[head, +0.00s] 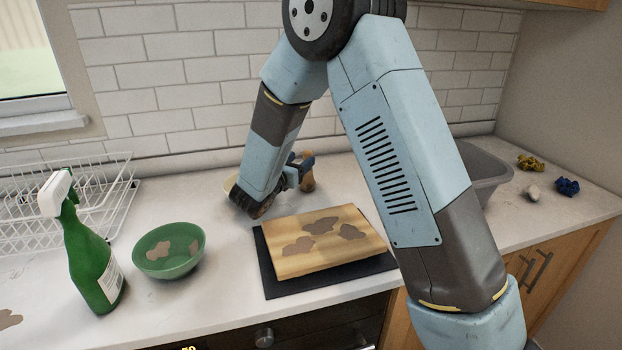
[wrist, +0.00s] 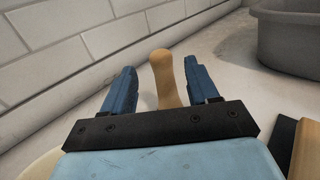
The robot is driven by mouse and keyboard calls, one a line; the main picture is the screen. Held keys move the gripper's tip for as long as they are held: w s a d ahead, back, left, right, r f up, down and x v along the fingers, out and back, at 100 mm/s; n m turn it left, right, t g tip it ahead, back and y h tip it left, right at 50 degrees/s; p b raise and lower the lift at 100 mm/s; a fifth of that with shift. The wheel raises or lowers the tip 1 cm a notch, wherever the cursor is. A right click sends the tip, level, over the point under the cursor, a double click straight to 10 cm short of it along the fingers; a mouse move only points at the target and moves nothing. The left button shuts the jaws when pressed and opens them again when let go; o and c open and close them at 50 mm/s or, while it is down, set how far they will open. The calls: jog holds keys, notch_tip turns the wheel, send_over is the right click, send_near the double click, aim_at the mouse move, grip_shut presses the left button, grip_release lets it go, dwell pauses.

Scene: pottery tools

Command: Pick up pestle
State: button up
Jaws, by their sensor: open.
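The pestle (wrist: 163,78) is a tan, rounded wooden piece on the counter near the tiled wall. In the wrist view it lies between the two blue fingers of my gripper (wrist: 160,84), with clear gaps on both sides. Its lower end is hidden behind the gripper's black bar. In the head view the pestle (head: 307,174) shows only in part, just beyond my gripper (head: 300,172). The gripper is open and holds nothing.
A stained cutting board (head: 330,262) on a black mat (head: 272,285) lies in front of the gripper. A green bowl (head: 168,266), a green spray bottle (head: 92,262) and a wire dish rack (head: 112,172) stand left. A grey basin (head: 482,172) is right. Blue (head: 567,187) and yellow (head: 530,163) crumpled items lie far right.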

aim_at(305, 157)
jog(key=shift+x, duration=2.7)
jog(key=shift+f, duration=0.1)
grip_shut()
